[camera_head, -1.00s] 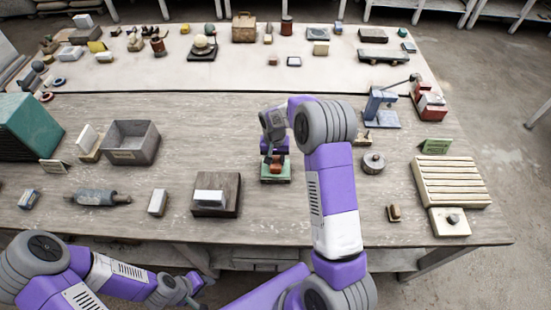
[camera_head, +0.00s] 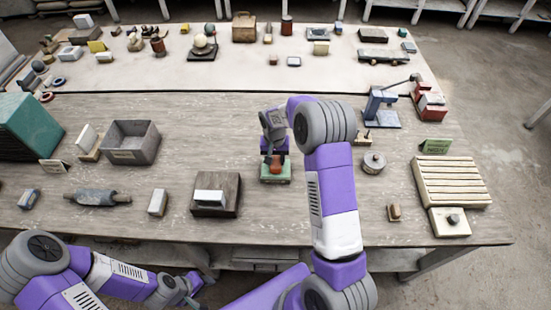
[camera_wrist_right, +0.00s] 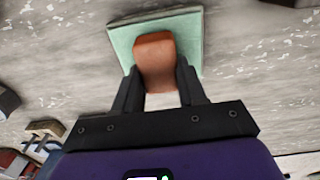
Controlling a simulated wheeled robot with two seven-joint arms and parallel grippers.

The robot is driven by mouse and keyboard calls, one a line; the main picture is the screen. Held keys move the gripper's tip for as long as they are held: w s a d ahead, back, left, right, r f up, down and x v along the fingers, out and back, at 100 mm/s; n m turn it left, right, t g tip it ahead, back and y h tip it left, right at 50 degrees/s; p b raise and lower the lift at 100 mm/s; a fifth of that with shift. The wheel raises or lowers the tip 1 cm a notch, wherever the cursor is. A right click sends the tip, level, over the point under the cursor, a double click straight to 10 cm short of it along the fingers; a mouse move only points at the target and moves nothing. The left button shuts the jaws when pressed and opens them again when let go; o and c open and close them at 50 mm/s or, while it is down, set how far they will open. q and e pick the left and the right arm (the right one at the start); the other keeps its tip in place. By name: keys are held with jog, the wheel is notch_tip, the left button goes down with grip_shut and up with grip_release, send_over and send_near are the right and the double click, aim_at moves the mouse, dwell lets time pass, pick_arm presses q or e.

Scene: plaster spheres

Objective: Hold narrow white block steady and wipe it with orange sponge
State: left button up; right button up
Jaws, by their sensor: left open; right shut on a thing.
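The orange sponge (camera_head: 277,163) is gripped by my right gripper (camera_head: 273,158) at or just above a pale green pad (camera_head: 275,180). In the right wrist view, the two dark fingers (camera_wrist_right: 158,95) close on the sponge (camera_wrist_right: 155,58), with the green pad (camera_wrist_right: 122,42) behind it. A narrow white block (camera_head: 209,196) lies on a brown wooden base (camera_head: 218,211) left of the pad. My left gripper (camera_head: 202,290) is open and empty, below the table's front edge, apart from both blocks.
A grey bin (camera_head: 130,155) and a grey roller-like tool (camera_head: 97,198) are at the left. A round metal weight (camera_head: 373,163), a small brown item (camera_head: 394,212) and a slatted cream rack (camera_head: 450,182) are at the right. The table between the wooden base and the bin is clear.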

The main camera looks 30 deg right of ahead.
aim_at(275, 160)
jog(key=shift+r+p, duration=2.25)
jog(key=shift+r, duration=1.25)
jog(key=shift+a+f, duration=0.1)
jog(key=s+a+f+n+b, duration=0.1)
jog(key=s+a+n+b, duration=0.1)
jog(key=s+a, duration=0.1)
jog(key=s+a+f+n+b, duration=0.2)
jog(key=s+a, duration=0.1)
jog(key=a, duration=0.2)
jog(key=s+a+f+n+b, duration=0.2)
jog(key=s+a+b, duration=0.1)
jog(key=a, duration=0.1)
jog(key=shift+s+a+f, duration=0.15)
jog(key=shift+f, duration=0.05)
jog(key=shift+s+a, duration=0.15)
jog(key=shift+a, duration=0.05)
